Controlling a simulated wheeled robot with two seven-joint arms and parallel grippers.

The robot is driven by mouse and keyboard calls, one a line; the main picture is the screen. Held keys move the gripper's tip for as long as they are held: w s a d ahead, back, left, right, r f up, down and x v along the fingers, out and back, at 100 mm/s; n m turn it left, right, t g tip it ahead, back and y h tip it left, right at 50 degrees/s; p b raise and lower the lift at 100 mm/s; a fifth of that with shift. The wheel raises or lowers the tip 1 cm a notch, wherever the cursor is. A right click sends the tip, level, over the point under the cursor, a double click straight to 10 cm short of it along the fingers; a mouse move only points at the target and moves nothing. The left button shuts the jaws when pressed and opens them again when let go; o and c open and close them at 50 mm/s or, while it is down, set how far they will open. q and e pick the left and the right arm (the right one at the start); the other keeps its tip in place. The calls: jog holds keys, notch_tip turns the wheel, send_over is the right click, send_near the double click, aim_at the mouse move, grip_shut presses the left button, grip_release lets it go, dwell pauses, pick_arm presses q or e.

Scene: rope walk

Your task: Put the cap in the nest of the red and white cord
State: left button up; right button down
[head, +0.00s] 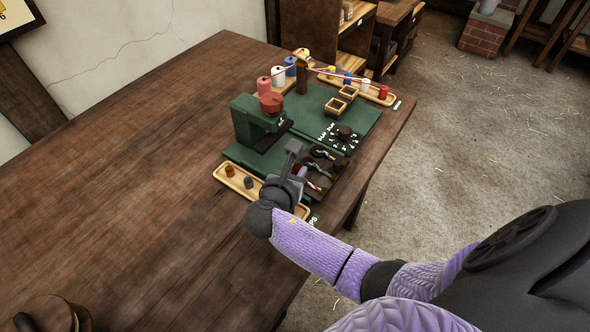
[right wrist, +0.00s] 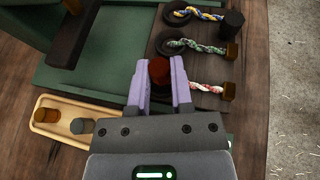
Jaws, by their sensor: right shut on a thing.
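My right gripper (right wrist: 159,95) is shut on a dark red-brown cap (right wrist: 158,69), which sits between the fingertips in the right wrist view. In the head view the right gripper (head: 299,170) is over the near end of the cord board and hides part of it. The red and white cord (right wrist: 207,87) lies just right of the fingers, its right end at a brown block (right wrist: 229,91). Its nest at the left end is hidden by the gripper and cap. I cannot tell the cap's height above it. My left gripper is not in view.
A green and white cord (right wrist: 197,47) and a blue and yellow cord (right wrist: 195,13) lie beyond, with dark round nests. A wooden tray (head: 222,181) holds a brown cap and a grey cap. A green press (head: 247,122) stands left of the board.

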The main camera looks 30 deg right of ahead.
jog(key=shift+f, duration=0.4)
jog(key=c, duration=0.5)
grip_release()
jog(key=shift+s+a+r+p, duration=0.2)
jog(key=shift+r+p, duration=0.1)
jog(key=shift+r, duration=0.25)
jog(key=shift+s+a+r+p, duration=0.1)
jog(key=shift+a+r+p, duration=0.15)
jog(key=shift+r, duration=0.25)
jog(key=p+v, duration=0.3)
jog(key=v, duration=0.7)
jog(key=shift+s+a, duration=0.25)
jog(key=shift+s, duration=0.05)
